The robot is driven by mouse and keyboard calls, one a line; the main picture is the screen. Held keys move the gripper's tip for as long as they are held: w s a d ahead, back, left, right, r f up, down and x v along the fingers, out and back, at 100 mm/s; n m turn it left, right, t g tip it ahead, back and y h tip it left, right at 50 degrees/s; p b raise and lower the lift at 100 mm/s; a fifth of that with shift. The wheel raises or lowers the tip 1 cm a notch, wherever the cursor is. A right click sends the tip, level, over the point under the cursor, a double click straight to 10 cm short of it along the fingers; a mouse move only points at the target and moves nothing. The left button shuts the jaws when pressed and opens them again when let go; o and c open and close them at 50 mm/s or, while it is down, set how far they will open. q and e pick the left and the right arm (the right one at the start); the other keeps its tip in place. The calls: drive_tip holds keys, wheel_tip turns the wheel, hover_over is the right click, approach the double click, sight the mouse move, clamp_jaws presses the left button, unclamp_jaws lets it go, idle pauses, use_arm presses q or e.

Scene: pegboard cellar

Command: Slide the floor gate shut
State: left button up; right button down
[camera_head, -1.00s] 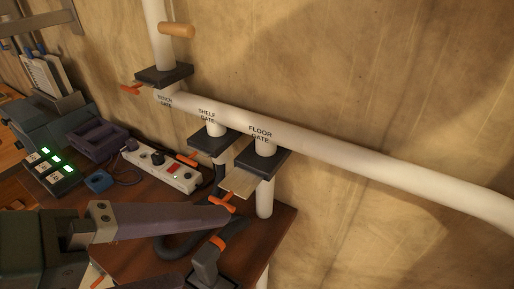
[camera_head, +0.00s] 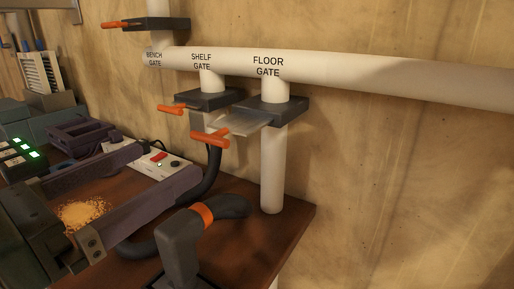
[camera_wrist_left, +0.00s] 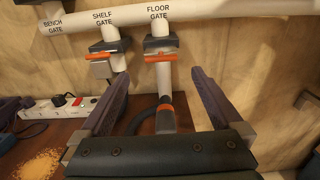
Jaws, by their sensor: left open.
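The floor gate (camera_head: 270,108) is a dark block on the white pipe under the FLOOR GATE label. Its pale metal plate (camera_head: 242,122) sticks well out of the block, with an orange handle (camera_head: 210,138) at the outer end. In the left wrist view the handle (camera_wrist_left: 160,58) shows ahead, beyond and roughly between the fingertips. My left gripper (camera_head: 165,163) is open and empty, its purple-grey fingers spread below and left of the handle, apart from it. It also shows in the left wrist view (camera_wrist_left: 158,73). My right gripper is out of view.
The shelf gate (camera_head: 213,100) and bench gate (camera_head: 158,24) have orange handles. A black hose (camera_head: 225,204) and a dark tool with an orange collar (camera_head: 180,245) stand on the bench. A power strip (camera_head: 167,165) and sawdust (camera_head: 82,213) lie near my fingers. The right wall is clear.

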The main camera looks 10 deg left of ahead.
sight(206, 138)
use_arm(q)
drive_tip(key=p+x, duration=0.1)
drive_tip(key=x, duration=0.8)
drive_tip(key=shift+w+d+p, duration=0.1)
drive_tip(key=shift+w+p, duration=0.05)
drive_tip(key=shift+p, duration=0.2)
clamp_jaws()
idle(0.4)
